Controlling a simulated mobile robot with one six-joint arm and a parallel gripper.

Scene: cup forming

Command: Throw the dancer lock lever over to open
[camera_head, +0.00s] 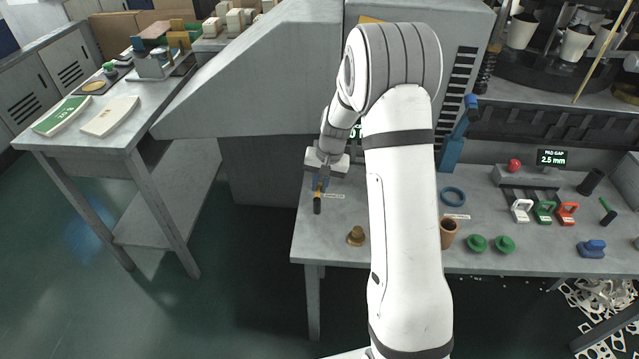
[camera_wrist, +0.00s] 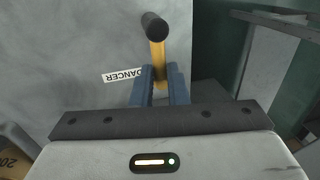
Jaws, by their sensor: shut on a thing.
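The dancer lock lever has a yellow shaft and a black knob (camera_wrist: 154,26); in the wrist view it stands out between my fingers. A white label reading "DANCER" (camera_wrist: 123,75) lies just left of it. My gripper (camera_wrist: 159,76) has its two blue fingers shut on the yellow shaft, below the knob. In the head view the lever (camera_head: 317,204) is at the left end of the grey bench, its black knob towards the front edge. My gripper (camera_head: 320,184) reaches it from behind. The lever's base is hidden by my gripper.
On the bench (camera_head: 340,235) a brass knob (camera_head: 356,236) stands to the right of the lever. A brown cup (camera_head: 448,232), green round pieces (camera_head: 477,243) and a blue ring (camera_head: 453,196) lie beyond my arm. Open floor is left of the bench.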

